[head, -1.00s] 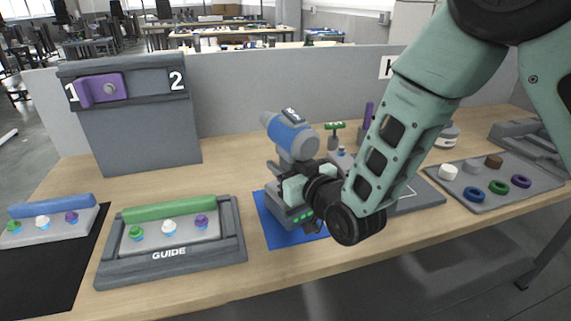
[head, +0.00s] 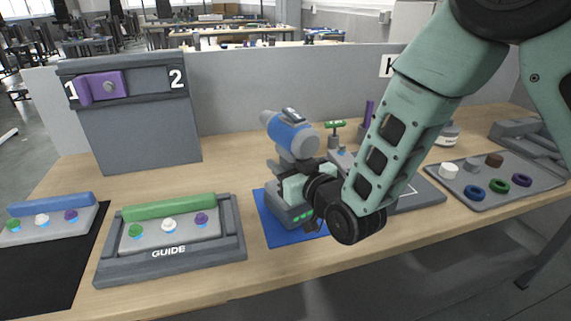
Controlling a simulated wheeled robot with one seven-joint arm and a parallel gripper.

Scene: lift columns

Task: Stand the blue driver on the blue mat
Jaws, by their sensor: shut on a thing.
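The blue driver (head: 288,134), a power driver with a blue band, grey body and grey base, is upright over the blue mat (head: 273,229). Its base appears to rest on the mat, though my arm hides part of the contact. My gripper (head: 296,187) is shut on the driver at its handle, just above the base. The fingertips are partly hidden by the driver and my wrist. The mat shows around the base at the left and front.
A grey guide tray (head: 171,266) with a green bar stands left of the mat. A grey board (head: 425,196) lies right, partly behind my arm. A tray with rings (head: 471,207) is farther right. A grey panel (head: 150,135) with a purple handle stands at the back left.

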